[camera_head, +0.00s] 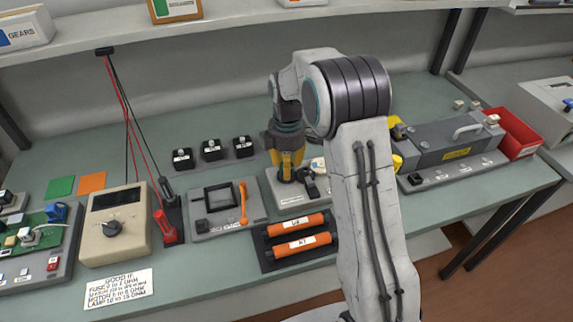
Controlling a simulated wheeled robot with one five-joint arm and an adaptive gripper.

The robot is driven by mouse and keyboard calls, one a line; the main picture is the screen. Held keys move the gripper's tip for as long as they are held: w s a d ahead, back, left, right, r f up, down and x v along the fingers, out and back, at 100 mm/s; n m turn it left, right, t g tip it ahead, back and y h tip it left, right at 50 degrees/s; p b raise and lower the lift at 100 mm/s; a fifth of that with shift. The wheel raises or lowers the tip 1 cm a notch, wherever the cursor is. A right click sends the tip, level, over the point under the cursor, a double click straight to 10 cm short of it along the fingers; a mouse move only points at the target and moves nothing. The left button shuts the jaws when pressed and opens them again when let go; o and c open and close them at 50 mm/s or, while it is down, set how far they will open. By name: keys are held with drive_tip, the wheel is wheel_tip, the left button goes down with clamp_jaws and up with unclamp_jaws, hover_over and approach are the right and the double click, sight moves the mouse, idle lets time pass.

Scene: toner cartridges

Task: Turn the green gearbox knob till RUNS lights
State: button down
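My gripper (287,178) has yellow fingers and points down at a pale grey base (287,199) in the middle of the bench. Dark parts on this base stand just right of the fingertips. Whether the fingers touch anything on it, or are open or shut, I cannot tell. No green knob shows; one could be hidden behind the fingers or my arm. I cannot make out a RUNS light. My arm covers the right part of this base.
A beige meter (115,225) with a dial and red and black leads stands left. Two orange rolls (300,234) lie in front. Three black blocks (211,149) sit behind. A grey machine (450,145) and red bin (520,132) stand right. A shelf (230,22) overhangs the back.

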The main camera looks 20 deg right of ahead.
drive_tip(key=c, duration=2)
unclamp_jaws()
drive_tip(key=m, duration=0.4)
drive_tip(key=shift+s+f, duration=0.2)
drive_tip(key=m, duration=0.9)
drive_tip(key=shift+s, duration=0.1)
drive_tip(key=shift+m, duration=2)
clamp_jaws()
drive_tip(key=shift+a, duration=0.1)
drive_tip(key=o, duration=0.8)
unclamp_jaws()
drive_tip(key=o, duration=0.4)
drive_tip(key=shift+r, duration=0.1)
